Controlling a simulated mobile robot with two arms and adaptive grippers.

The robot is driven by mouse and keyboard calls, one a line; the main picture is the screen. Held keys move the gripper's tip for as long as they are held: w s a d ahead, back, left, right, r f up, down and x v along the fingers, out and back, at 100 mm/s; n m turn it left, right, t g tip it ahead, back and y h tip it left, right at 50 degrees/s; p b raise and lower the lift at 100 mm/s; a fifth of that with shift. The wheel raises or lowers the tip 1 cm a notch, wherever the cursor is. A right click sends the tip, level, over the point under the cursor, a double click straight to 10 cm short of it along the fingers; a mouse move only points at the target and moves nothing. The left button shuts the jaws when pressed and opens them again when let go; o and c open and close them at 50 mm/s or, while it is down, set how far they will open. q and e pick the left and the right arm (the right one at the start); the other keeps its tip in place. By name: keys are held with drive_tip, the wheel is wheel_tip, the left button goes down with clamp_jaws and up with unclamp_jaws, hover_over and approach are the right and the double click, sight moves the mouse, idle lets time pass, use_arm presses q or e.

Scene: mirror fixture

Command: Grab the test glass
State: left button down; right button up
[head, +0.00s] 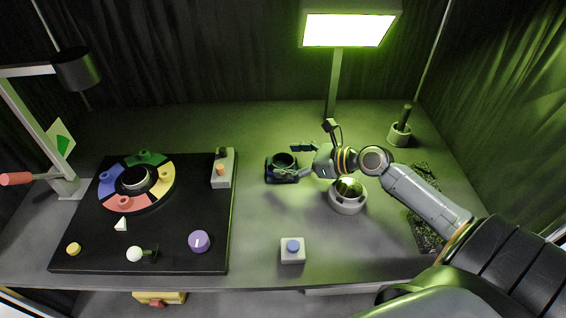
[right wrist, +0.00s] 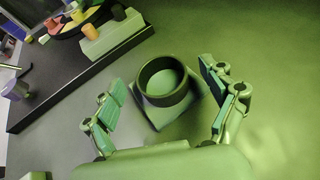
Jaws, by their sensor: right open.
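A dark round ring-shaped holder (head: 275,172) with a pale inside stands on a square base in the middle of the table. It also shows in the right wrist view (right wrist: 150,98). I take it as the likely place of the test glass, but I cannot tell a clear glass apart in it. My right gripper (head: 303,160) is open beside its right side. In the right wrist view the two fingers (right wrist: 163,88) stand apart on either side of the holder, touching nothing that I can see. My left gripper is not in view.
A white round base with a shiny dome (head: 347,187) stands just under my right arm. A black board (head: 190,250) with a coloured ring and knobs lies left. A blue-button box (head: 292,250) is in front. A lit lamp (head: 345,30) stands behind.

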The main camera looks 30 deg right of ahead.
drive_tip(key=x, duration=0.2)
drive_tip(key=shift+w+a+f, duration=0.1)
drive_tip(key=shift+w, duration=0.1)
drive_tip(key=c, duration=1.3)
drive_tip(key=shift+c, duration=0.5)
